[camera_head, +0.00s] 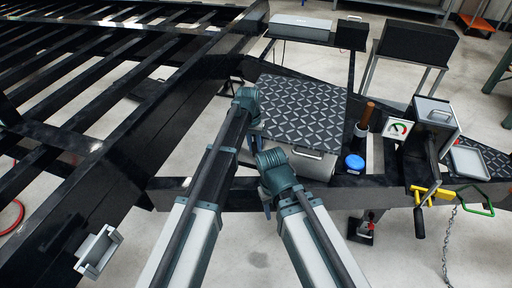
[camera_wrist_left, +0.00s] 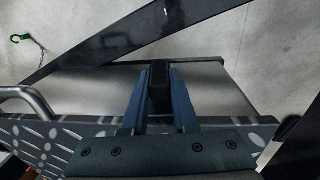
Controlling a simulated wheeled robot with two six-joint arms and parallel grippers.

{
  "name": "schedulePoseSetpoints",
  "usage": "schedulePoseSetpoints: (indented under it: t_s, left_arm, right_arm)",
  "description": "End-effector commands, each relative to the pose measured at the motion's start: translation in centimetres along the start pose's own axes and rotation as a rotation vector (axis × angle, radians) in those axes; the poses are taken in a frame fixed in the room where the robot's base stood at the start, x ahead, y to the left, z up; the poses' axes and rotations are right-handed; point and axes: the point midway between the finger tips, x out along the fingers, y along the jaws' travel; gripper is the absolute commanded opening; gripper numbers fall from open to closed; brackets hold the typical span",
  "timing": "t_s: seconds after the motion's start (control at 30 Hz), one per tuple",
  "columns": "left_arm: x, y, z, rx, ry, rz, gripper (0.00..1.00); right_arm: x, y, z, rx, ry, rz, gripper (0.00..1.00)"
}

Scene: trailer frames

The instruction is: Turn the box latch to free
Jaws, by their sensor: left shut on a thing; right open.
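The box (camera_head: 303,107) has a dark diamond-plate lid and a pale front with a handle. It sits on the black trailer frame. My left gripper (camera_head: 250,118) is at the box's left edge, its fingertips mostly hidden by my arm in the head view. In the left wrist view, my left gripper (camera_wrist_left: 159,95) has its two blue fingers shut on a dark upright piece, the latch (camera_wrist_left: 159,78), against the box's grey face (camera_wrist_left: 215,90). My right gripper (camera_head: 266,207) is open, lower down in front of the box's left front corner, and appears empty.
Right of the box stand a blue-capped item (camera_head: 354,163), a brown-handled tool (camera_head: 367,115) and a gauge (camera_head: 398,128). Black trailer rails (camera_head: 80,75) fill the left.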

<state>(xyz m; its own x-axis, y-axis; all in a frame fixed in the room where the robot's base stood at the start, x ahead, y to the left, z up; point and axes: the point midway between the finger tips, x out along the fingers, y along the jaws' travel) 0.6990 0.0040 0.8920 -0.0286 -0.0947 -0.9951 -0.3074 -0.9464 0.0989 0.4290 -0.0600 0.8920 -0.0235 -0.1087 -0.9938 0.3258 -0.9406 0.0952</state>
Motion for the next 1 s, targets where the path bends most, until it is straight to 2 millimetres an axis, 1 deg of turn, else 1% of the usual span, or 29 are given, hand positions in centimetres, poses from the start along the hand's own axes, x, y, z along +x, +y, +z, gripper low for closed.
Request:
schedulePoseSetpoints:
  t_s: [0.13, 0.4, 0.6, 0.8, 1.0]
  left_arm:
    - [0.3, -0.7, 0.0, -0.003, -0.001, 0.106, 0.0]
    - [0.7, -1.5, 0.1, -0.002, -0.002, 0.306, 0.0]
    - [0.8, -1.9, 0.1, -0.001, -0.003, 0.419, 0.0]
    - [0.8, -2.1, 0.1, 0.001, -0.004, 0.487, 0.0]
    - [0.6, -2.1, 0.2, 0.002, -0.005, 0.515, 0.0]
  right_arm:
    - [0.7, -0.1, -0.1, 0.0, 0.0, 0.0, 0.5]
    - [2.5, -0.2, -0.1, 0.0, 0.0, 0.0, 0.5]
    - [3.8, -0.4, -0.2, 0.0, 0.0, 0.0, 0.5]
    - [4.5, -0.4, -0.3, 0.0, 0.0, 0.0, 0.5]
    - [4.7, -0.5, -0.3, 0.0, 0.0, 0.0, 0.5]
